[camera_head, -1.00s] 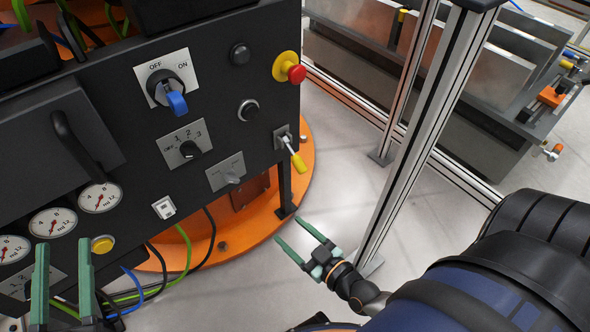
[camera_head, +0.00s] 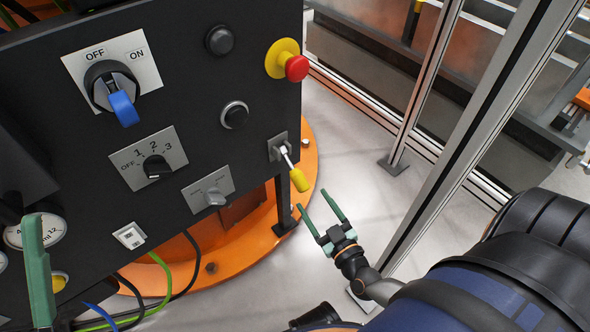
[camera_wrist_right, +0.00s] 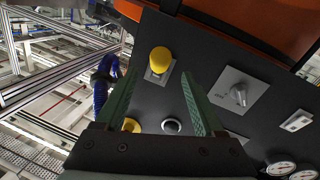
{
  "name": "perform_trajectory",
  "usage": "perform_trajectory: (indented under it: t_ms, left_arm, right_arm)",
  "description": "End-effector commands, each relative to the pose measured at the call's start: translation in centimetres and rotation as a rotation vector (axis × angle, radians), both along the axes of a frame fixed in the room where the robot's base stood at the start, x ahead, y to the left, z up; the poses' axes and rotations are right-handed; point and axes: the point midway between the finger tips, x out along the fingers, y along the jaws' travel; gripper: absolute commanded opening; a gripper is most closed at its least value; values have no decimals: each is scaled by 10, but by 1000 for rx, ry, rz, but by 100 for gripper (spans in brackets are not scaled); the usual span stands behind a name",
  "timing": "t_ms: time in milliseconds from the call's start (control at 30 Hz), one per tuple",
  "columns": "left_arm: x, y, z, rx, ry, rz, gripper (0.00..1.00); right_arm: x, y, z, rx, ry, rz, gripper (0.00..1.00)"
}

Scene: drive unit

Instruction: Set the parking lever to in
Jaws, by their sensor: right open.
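A lever with a yellow grip (camera_head: 299,180) and a metal stem sticks out from a small grey plate (camera_head: 277,147) near the right edge of the dark panel. Its grip slants down and to the right. My right gripper (camera_head: 322,206) is open and empty, just below and right of the grip, fingers pointing up towards it. In the right wrist view the yellow grip (camera_wrist_right: 160,60) lies ahead, between the lines of the open fingers (camera_wrist_right: 157,90) and apart from them. Of my left gripper, one green finger (camera_head: 39,270) shows at the lower left.
The panel also carries a red stop button (camera_head: 296,68), a blue rotary switch (camera_head: 123,107), a numbered selector (camera_head: 155,167) and a grey toggle (camera_head: 215,197). A metal post (camera_head: 470,130) stands right of my right gripper. Cables hang below the panel.

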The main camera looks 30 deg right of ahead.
Motion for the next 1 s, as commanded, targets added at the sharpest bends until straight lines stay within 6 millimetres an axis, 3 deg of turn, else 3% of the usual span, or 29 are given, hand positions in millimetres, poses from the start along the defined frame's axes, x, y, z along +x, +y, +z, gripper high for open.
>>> perform_trajectory:
  t_ms: [300,500,700,1000]
  left_arm:
    - [1,-2,-23,-14,19,-21,50]
    - [2,-3,-34,-13,25,-24,50]
    - [2,-4,-38,-6,26,-22,50]
    - [2,-4,-38,-4,26,-22,50]
  right_arm:
    - [65,-7,-2,0,-6,1,70]
    - [96,-10,-2,1,-3,0,70]
    - [110,-12,-1,1,-1,0,70]
    - [112,-12,0,1,0,0,69]
